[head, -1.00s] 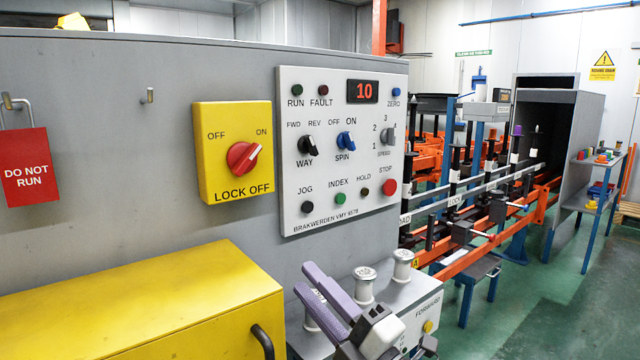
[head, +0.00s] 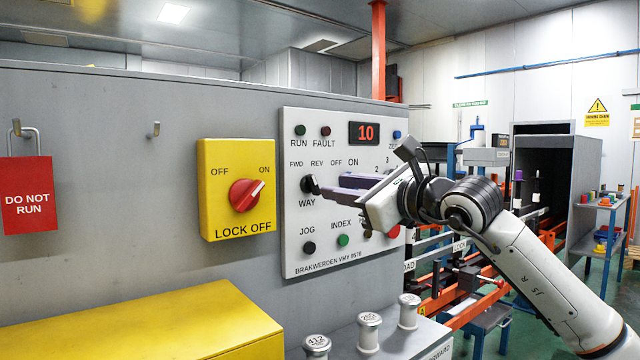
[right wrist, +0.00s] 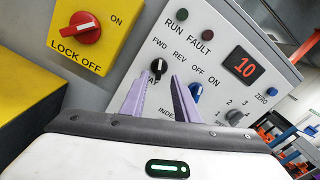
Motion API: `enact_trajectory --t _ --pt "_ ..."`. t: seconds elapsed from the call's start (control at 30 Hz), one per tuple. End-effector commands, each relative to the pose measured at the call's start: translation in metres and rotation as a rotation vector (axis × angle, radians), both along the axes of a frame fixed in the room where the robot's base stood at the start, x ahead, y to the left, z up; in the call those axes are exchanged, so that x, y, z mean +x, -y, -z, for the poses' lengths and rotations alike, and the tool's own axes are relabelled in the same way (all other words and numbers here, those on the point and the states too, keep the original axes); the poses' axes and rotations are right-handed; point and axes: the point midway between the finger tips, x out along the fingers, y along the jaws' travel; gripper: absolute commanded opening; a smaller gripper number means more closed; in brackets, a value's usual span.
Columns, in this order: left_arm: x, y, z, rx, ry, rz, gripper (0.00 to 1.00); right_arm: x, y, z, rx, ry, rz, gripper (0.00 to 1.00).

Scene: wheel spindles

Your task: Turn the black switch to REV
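The black switch (head: 310,184), marked WAY, is on the white control panel (head: 292,240), with FWD and REV printed above it. In the right wrist view the switch (right wrist: 158,66) has its white mark toward FWD. My right gripper (head: 331,187) has purple fingers and points at the switch from the right. In the right wrist view its fingers (right wrist: 157,80) are apart, one on each side of the switch. I cannot tell whether they touch it. My left gripper is not in view.
A blue SPIN switch (right wrist: 195,90) sits close beside the right finger. The red lock-off switch (head: 246,195) on its yellow box is to the left. My right arm covers part of the panel. Several metal spindles (head: 368,333) stand below. The yellow cabinet (head: 150,325) is at lower left.

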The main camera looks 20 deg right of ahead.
Motion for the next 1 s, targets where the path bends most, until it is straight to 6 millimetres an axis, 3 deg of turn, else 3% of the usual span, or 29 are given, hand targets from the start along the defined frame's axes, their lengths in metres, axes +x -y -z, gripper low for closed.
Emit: enact_trajectory --t 0.1,0.33,0.77,0.93,1.0 --pt "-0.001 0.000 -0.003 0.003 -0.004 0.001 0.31 0.023 -0.009 -0.003 0.004 -0.001 -0.002 0.28" --pt "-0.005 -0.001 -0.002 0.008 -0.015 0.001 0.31 0.055 -0.021 -0.001 0.003 -0.001 -0.004 0.28" --pt "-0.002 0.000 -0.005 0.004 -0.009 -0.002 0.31 0.064 -0.025 0.000 0.002 0.001 -0.004 0.28" --pt "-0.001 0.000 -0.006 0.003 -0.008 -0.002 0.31 0.064 -0.025 0.000 0.002 0.001 -0.004 0.01" --pt "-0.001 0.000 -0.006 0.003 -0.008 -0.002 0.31 0.064 -0.025 0.000 0.002 0.001 -0.004 0.00"
